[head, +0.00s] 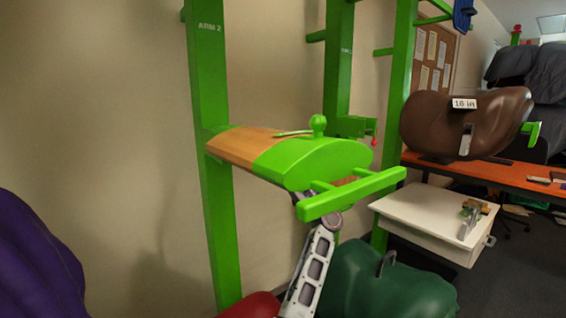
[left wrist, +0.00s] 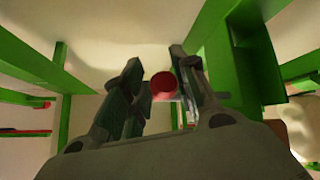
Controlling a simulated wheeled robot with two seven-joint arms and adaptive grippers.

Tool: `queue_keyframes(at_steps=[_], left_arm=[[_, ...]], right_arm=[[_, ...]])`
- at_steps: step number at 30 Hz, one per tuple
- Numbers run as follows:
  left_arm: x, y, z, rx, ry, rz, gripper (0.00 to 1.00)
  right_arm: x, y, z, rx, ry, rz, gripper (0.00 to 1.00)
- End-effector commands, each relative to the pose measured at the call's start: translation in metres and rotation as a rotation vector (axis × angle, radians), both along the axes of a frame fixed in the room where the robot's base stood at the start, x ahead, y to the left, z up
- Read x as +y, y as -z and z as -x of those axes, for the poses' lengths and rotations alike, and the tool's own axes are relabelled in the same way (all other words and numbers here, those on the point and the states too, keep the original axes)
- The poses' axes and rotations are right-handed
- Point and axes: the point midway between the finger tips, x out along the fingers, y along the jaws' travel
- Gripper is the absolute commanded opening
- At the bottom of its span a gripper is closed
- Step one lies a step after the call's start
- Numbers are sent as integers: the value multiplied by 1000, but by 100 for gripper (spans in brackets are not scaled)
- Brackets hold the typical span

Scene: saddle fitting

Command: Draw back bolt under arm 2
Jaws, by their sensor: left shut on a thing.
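Arm 2 (head: 293,157) is a rounded rest, wooden at the post and green at its outer end, on the green post (head: 210,100) labelled ARM 2. A green ball knob stands on top of it and a green crossbar (head: 352,193) is at its front. My left arm reaches up from below, and its gripper is hidden under arm 2 in the head view. In the left wrist view my left gripper (left wrist: 156,72) is shut on a round red knob (left wrist: 164,86), seen end-on between the fingers. The bolt's shaft cannot be made out. My right gripper is in neither view.
A green saddle (head: 385,283) and a red shape (head: 250,305) are low in front. A purple shape (head: 40,265) is at left. A brown saddle (head: 465,125) with a size tag is at right, above a white cabinet (head: 425,222). More green posts stand behind.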

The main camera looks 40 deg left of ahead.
Motion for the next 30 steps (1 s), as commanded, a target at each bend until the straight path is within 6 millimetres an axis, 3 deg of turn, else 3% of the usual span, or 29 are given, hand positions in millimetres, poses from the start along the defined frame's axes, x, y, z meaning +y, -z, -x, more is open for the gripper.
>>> queue_keyframes(at_steps=[6,7,11,23,30], left_arm=[[2,-1,2,-7,-1,1,0],[2,-1,2,-7,-1,1,30],[1,-1,1,-6,-1,1,45],[-1,1,1,-2,1,1,45],[-15,13,2,-1,2,1,45]], right_arm=[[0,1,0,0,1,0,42],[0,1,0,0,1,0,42],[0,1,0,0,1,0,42],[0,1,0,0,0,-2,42],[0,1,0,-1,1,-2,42]])
